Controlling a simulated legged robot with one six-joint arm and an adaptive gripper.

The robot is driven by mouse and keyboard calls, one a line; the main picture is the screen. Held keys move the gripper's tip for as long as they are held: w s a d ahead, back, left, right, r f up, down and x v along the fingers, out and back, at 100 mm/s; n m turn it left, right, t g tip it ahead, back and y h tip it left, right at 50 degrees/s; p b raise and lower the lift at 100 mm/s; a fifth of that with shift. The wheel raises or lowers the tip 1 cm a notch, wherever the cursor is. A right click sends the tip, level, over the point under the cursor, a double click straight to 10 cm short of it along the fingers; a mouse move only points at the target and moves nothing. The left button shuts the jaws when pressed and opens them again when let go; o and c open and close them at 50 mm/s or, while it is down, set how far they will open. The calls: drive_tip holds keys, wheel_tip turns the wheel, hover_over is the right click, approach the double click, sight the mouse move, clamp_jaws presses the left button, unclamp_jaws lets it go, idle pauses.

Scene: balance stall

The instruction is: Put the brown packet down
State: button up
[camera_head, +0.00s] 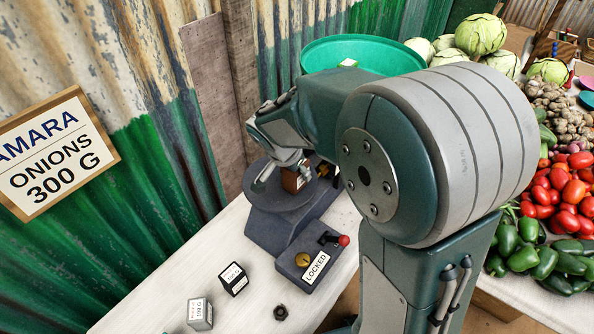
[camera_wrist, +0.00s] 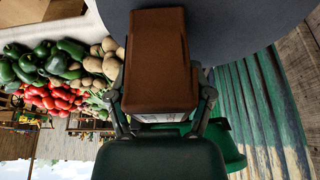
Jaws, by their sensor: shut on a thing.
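The brown packet (camera_wrist: 158,60) is a brown block between the two fingers of my gripper (camera_wrist: 161,97) in the wrist view. My gripper is shut on it. In the head view only a small part of the packet (camera_head: 291,181) shows below my gripper (camera_head: 294,163); my arm hides the rest. The packet is at the dark grey balance (camera_head: 268,227), over its round pan. A dark grey surface lies close behind the packet in the wrist view. I cannot tell whether the packet touches the pan.
A control box (camera_head: 318,262) reading LOCKED, with a red-knobbed lever, sits before the balance. A black cube (camera_head: 234,279) and a grey cube (camera_head: 200,313) stand on the white counter (camera_head: 150,312). A green basin (camera_head: 320,55) stands behind. Vegetables (camera_head: 560,190) fill the right side.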

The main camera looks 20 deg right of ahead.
drive_tip(key=shift+a+f, duration=0.15)
drive_tip(key=shift+f, duration=0.15)
drive_tip(key=shift+a, duration=0.35)
drive_tip(key=o, duration=1.2)
drive_tip(key=shift+d, duration=0.35)
drive_tip(key=shift+a, duration=0.1)
